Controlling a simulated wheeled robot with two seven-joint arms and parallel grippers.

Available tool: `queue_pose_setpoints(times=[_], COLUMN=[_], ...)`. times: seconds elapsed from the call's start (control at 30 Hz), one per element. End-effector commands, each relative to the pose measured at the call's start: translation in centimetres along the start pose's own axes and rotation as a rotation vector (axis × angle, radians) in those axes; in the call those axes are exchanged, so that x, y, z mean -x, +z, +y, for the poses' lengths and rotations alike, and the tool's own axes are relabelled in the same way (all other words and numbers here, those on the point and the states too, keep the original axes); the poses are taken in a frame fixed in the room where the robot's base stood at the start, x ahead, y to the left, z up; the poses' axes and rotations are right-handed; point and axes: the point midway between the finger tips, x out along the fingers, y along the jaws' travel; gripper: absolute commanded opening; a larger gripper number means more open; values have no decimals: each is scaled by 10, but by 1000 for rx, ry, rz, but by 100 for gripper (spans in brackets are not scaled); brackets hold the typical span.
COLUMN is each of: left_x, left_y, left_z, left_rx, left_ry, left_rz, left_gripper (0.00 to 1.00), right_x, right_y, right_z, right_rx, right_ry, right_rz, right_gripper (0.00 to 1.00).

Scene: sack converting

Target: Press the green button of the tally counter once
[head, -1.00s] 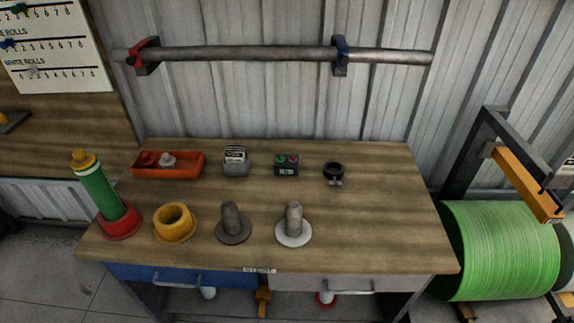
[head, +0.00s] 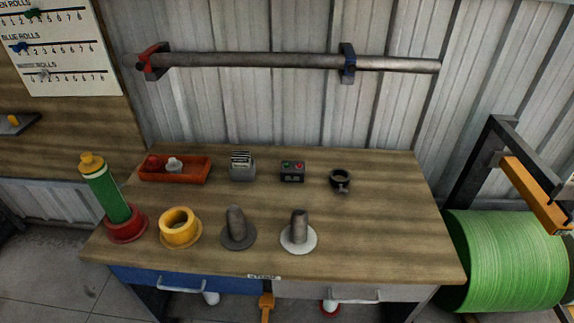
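The tally counter (head: 292,172) is a small dark box standing near the back middle of the workbench. A green button (head: 286,165) sits on its top left and a red button (head: 299,165) on its top right. A small display on its front face is too small to read. Neither of my grippers is in the head view, and nothing touches the counter.
On the workbench (head: 380,220), an orange tray (head: 190,178) and a grey card holder (head: 242,168) stand left of the counter, a black ring clamp (head: 340,180) right. In front are a green roll (head: 107,195), yellow ring (head: 180,228) and two posts (head: 237,228) (head: 299,232).

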Motion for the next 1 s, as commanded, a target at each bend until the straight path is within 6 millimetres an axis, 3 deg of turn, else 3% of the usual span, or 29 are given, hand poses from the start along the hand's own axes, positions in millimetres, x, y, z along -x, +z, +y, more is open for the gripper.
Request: queue_pose_setpoints(times=[0.03,0.3,0.4,1.0], left_x=[0,0,0,0], left_y=[0,1,1,2], left_z=[0,-1,-1,-1], left_rx=[0,0,0,0], left_ry=[0,-1,-1,-1], left_rz=[0,-1,-1,-3], left_gripper=[69,16,0,0], right_x=[0,0,0,0], right_y=[0,0,0,0], right_z=[0,0,0,0], right_rx=[0,0,-1,-1], right_ry=[0,0,0,0], right_rz=[0,0,0,0], right_gripper=[79,79,79,79])
